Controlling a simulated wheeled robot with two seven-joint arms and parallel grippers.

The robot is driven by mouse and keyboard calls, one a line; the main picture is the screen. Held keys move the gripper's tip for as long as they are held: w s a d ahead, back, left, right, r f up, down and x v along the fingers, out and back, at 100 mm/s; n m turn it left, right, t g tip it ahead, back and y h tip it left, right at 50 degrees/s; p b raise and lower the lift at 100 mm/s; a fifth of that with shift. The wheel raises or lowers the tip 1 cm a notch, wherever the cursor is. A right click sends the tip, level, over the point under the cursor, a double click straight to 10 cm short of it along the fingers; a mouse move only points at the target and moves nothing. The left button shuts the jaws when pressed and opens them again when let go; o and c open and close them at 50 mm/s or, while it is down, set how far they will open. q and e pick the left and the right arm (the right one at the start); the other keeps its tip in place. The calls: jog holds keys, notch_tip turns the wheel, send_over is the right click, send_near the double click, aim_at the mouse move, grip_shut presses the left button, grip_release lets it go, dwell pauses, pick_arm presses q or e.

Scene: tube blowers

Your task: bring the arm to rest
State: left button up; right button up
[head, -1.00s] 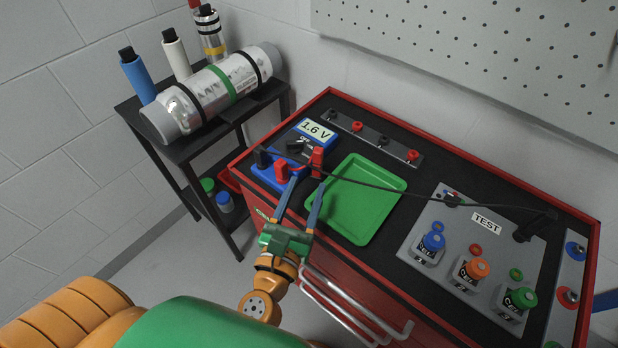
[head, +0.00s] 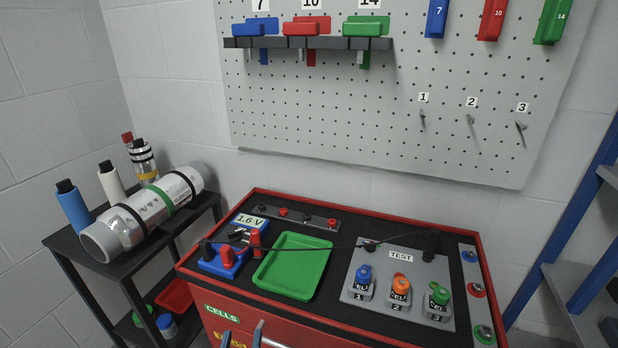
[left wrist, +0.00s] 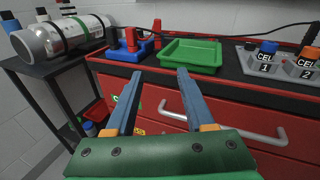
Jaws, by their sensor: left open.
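My left gripper (head: 257,335) shows only its blue-grey fingertips at the bottom edge of the head view, in front of the red cabinet. In the left wrist view its two fingers (left wrist: 158,95) stand well apart with nothing between them. They are in front of the red cabinet (left wrist: 160,125), below and in front of the green tray (left wrist: 192,55). The rest of the left arm is outside the head view. My right gripper is in neither view.
The cabinet top holds the empty green tray (head: 291,267), a blue 1.6 V meter stand (head: 222,262) and a grey TEST panel (head: 402,314) with three cells. A black shelf (head: 75,240) bears a silver tube (head: 140,218). A pegboard (head: 330,110) hangs behind. A cabinet handle (left wrist: 222,130) juts out.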

pick_arm(q)
jog(key=s+a+f+n+g, duration=0.1)
jog(key=s+f+n+g, duration=0.2)
jog(key=f, duration=0.6)
jog(key=s+f+n+g+h, duration=0.1)
jog(key=f+n+g, duration=0.1)
jog(key=f+n, duration=0.45)
jog(key=s+a+f+n+g, duration=0.1)
jog(key=s+f+n+g, duration=0.15)
jog(key=f, duration=0.75)
jog(key=s+a+f+n+g, duration=0.2)
jog(key=s+f+n+g, duration=0.2)
jog(key=s+f+n, duration=0.3)
jog(key=s+a+f+n+g, duration=0.3)
jog(key=s+f+n+g, duration=0.2)
jog(key=s+n, duration=0.8)
notch_tip(320, 180, down, 2)
jog(key=shift+s+a+f, duration=0.2)
jog(key=shift+s+f, duration=0.05)
jog(key=shift+s, duration=0.05)
